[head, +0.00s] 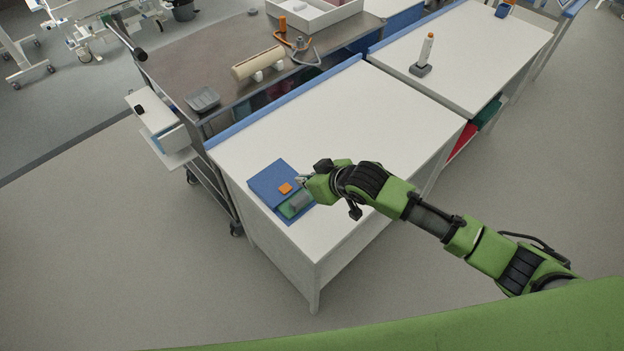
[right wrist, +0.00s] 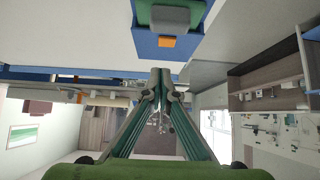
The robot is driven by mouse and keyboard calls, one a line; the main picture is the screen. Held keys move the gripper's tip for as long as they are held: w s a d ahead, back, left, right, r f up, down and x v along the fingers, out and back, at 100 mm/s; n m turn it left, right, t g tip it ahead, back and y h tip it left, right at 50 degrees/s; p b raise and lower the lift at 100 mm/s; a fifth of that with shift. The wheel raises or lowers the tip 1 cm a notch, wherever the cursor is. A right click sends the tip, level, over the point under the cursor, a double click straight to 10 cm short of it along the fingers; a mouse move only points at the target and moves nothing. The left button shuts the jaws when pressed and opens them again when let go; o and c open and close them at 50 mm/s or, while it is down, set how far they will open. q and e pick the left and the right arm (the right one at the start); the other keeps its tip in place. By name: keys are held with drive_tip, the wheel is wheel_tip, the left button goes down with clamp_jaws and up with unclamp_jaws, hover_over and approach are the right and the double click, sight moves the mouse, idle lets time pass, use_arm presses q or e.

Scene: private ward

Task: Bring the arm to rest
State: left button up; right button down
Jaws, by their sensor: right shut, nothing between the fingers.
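My right arm comes in from the right of the head view, and its gripper (head: 303,181) is over the near white table, beside a blue mat (head: 264,184). In the right wrist view the fingers of my right gripper (right wrist: 161,76) meet at the tips with nothing between them. On the blue mat are a small orange block (head: 285,188) and a green and grey object (head: 298,204); the orange block also shows in the right wrist view (right wrist: 166,42). My left gripper is in neither view.
The white table (head: 340,110) is otherwise clear. Behind it a steel cart (head: 190,65) bears a beige roll (head: 257,63), a grey tray (head: 203,99) and an orange-handled tool. A second white table (head: 490,40) holds an upright white and orange device (head: 426,50). Open floor lies at the left.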

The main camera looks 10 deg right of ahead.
drive_tip(key=s+r, duration=0.2)
drive_tip(key=s, duration=0.8)
drive_tip(key=s+d+f+m+g+h, duration=0.2)
drive_tip(key=s+d+m+h, duration=0.1)
drive_tip(key=s+d, duration=0.6)
drive_tip(key=s+d+f+m+g+h, duration=0.2)
drive_tip(key=s+d, duration=0.5)
drive_tip(key=s, duration=0.4)
wheel_tip(320, 180, down, 30)
drive_tip(key=s+g+b, duration=0.1)
drive_tip(key=s+b, duration=0.1)
drive_tip(key=b, duration=0.3)
drive_tip(key=s+d+f+g+b, duration=0.1)
drive_tip(key=s+d+f+b, duration=0.1)
drive_tip(key=s+f, duration=1.4)
wheel_tip(320, 180, down, 3)
drive_tip(key=shift+s+d+f+b, duration=0.15)
drive_tip(key=shift+s+d+b, duration=0.2)
drive_tip(key=shift+b, duration=0.05)
